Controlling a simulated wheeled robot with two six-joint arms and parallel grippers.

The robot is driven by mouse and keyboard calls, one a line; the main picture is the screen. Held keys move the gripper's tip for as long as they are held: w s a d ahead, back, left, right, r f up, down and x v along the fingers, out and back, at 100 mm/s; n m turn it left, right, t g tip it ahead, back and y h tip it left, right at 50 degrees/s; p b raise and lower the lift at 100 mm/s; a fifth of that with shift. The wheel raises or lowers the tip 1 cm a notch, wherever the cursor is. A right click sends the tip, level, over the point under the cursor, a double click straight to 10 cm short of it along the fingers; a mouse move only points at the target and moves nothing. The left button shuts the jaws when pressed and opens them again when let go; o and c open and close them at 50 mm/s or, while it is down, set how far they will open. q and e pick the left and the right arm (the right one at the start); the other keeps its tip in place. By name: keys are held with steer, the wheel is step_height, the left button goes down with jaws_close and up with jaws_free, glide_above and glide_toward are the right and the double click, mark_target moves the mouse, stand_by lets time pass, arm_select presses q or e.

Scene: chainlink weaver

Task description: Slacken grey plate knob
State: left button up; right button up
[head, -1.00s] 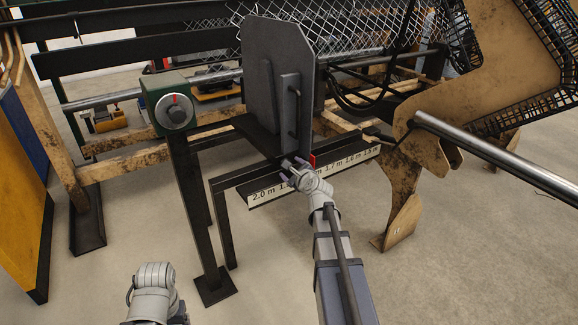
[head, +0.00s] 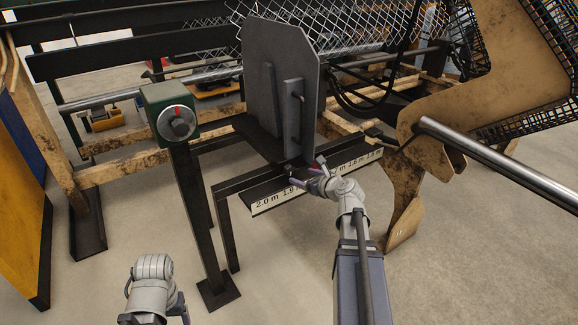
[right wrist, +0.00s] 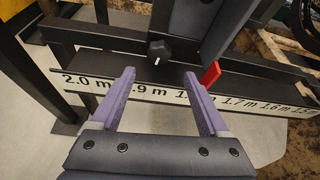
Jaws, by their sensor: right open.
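The grey plate (head: 282,85) stands upright on a dark rail, with a vertical handle on its face. Its small black knob (right wrist: 160,51), with a white mark, sits low by the plate in the right wrist view. My right gripper (right wrist: 158,82) is open and empty. Its two purple fingers point toward the knob, one on each side of its line, with the knob beyond the tips and apart from them. In the head view this gripper (head: 314,178) is at the plate's foot. My left gripper shows only partly at the bottom left; its fingers are mostly hidden.
A white scale strip (right wrist: 130,88) runs along the rail, and a red pointer (right wrist: 210,74) sits right of the knob. A green box with a dial (head: 171,112) stands on a post to the left. Mesh and a tan frame (head: 440,110) are to the right.

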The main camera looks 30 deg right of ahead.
mark_target(292, 172)
steer(key=shift+m+y, duration=0.3)
steer(key=shift+y, duration=0.1)
steer(key=b+x, duration=0.2)
steer(key=x, duration=0.4)
steer(key=shift+w+d+b, duration=0.15)
steer(key=shift+w+b, duration=0.25)
steer(key=shift+w+f, duration=0.15)
steer(key=shift+w, duration=0.3)
arm_select(q)
steer(key=shift+w+f, duration=0.25)
steer(key=shift+f, duration=0.4)
steer(key=shift+w+f, duration=0.2)
steer(key=shift+f, duration=0.4)
arm_select(e)
steer(key=shift+c, duration=0.3)
jaws_close()
